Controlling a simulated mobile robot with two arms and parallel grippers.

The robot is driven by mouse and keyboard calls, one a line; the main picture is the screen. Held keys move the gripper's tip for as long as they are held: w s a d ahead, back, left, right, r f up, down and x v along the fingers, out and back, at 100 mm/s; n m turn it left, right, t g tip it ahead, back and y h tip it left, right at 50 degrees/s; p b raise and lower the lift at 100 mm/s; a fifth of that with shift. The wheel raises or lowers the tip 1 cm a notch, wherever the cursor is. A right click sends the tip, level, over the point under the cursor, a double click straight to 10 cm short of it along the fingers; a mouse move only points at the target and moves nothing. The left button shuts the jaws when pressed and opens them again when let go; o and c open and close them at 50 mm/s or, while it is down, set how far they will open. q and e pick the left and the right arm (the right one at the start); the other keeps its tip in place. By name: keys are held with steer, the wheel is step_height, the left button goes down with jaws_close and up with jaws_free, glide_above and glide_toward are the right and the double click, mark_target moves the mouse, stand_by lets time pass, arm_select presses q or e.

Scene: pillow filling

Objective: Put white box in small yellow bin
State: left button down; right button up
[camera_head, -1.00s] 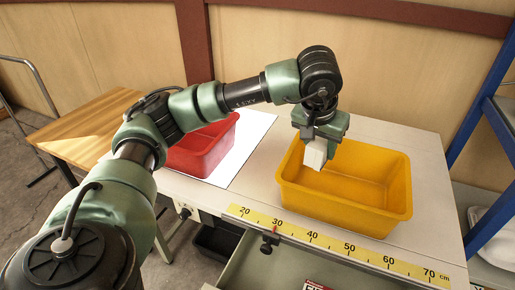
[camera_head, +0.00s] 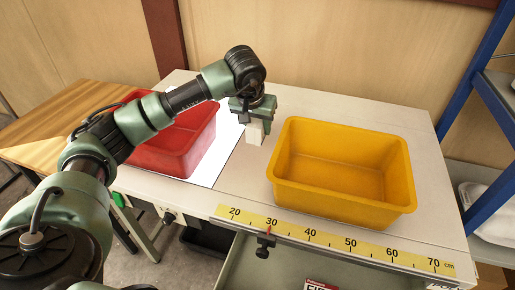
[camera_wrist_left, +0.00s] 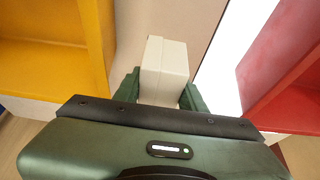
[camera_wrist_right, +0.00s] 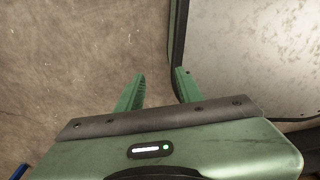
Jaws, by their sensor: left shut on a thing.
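The white box (camera_head: 255,133) is held in my left gripper (camera_head: 255,122), which is shut on it. In the head view the box hangs between the red bin and the yellow bin, just left of the yellow bin (camera_head: 340,196). In the left wrist view the white box (camera_wrist_left: 163,68) sits between the green fingers, with the yellow bin (camera_wrist_left: 50,68) at left. The yellow bin looks empty. My right gripper (camera_wrist_right: 158,85) shows only in the right wrist view, with its fingers apart and nothing between them.
The red bin (camera_head: 172,150) stands on a bright white panel (camera_head: 222,150) at the left of the table. A yellow ruler strip (camera_head: 330,240) runs along the table's front edge. A blue shelf post (camera_head: 465,75) rises at the right. Bare table lies behind the yellow bin.

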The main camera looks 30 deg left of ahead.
arm_select(q)
step_height(320, 180, down, 10)
steer(key=shift+r+p, duration=0.1)
steer(key=shift+p, duration=0.3)
steer(key=c, duration=0.8)
jaws_free()
steer(key=shift+c, duration=0.2)
